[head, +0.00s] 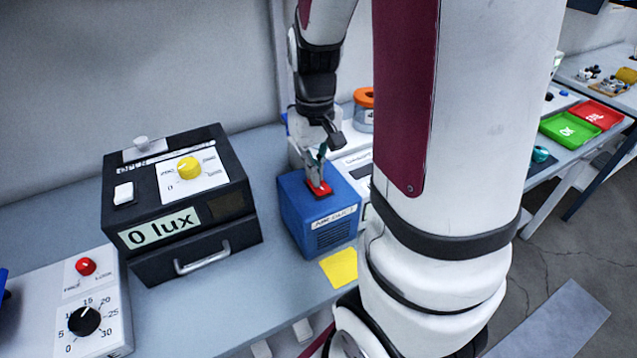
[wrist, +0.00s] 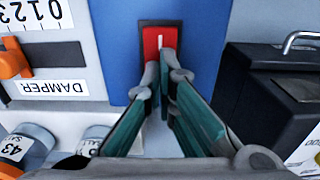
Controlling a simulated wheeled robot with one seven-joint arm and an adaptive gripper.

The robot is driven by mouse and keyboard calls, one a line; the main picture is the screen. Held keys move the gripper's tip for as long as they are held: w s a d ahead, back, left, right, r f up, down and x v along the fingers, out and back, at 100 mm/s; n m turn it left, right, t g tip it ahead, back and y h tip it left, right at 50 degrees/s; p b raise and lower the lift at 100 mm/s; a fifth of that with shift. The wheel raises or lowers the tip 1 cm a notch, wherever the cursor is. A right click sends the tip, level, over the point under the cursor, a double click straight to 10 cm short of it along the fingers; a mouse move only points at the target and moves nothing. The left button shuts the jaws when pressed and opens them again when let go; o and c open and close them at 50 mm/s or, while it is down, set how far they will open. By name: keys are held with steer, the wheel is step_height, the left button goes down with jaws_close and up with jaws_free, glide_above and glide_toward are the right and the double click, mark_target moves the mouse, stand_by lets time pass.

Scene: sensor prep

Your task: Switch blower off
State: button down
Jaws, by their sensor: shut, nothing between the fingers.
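The blower is a blue box (head: 322,222) with a vent and a partly readable label on its front. A red rocker switch (head: 318,188) sits on its top. In the wrist view the switch (wrist: 152,38) shows a white mark and a dark frame on the blue top (wrist: 205,40). My gripper (head: 317,177) points down at the switch with its fingers together and nothing between them. In the wrist view the fingertips (wrist: 167,62) overlap the near end of the switch and hide that part. I cannot tell whether they touch it or how the rocker is set.
Left of the blower stands a black box (head: 180,200) with a yellow knob and a "0 lux" display. A timer panel (head: 92,310) stands further left. A white damper unit (wrist: 50,60) is close beside the blower. A yellow note (head: 340,268) lies in front.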

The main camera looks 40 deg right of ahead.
steer(key=shift+s+r+p, duration=0.1)
steer(key=shift+r+p, duration=2.4)
steer(key=shift+r, duration=0.95)
steer(key=shift+a+r, duration=0.1)
steer(key=shift+r, duration=0.05)
steer(key=s+a+r+n+t, duration=0.3)
steer(key=s+a+r+t, duration=0.2)
steer(key=s+a+r, duration=0.6)
steer(key=shift+s+a+r, duration=0.4)
steer(key=shift+a+r, duration=1.15)
steer(key=shift+a, duration=0.85)
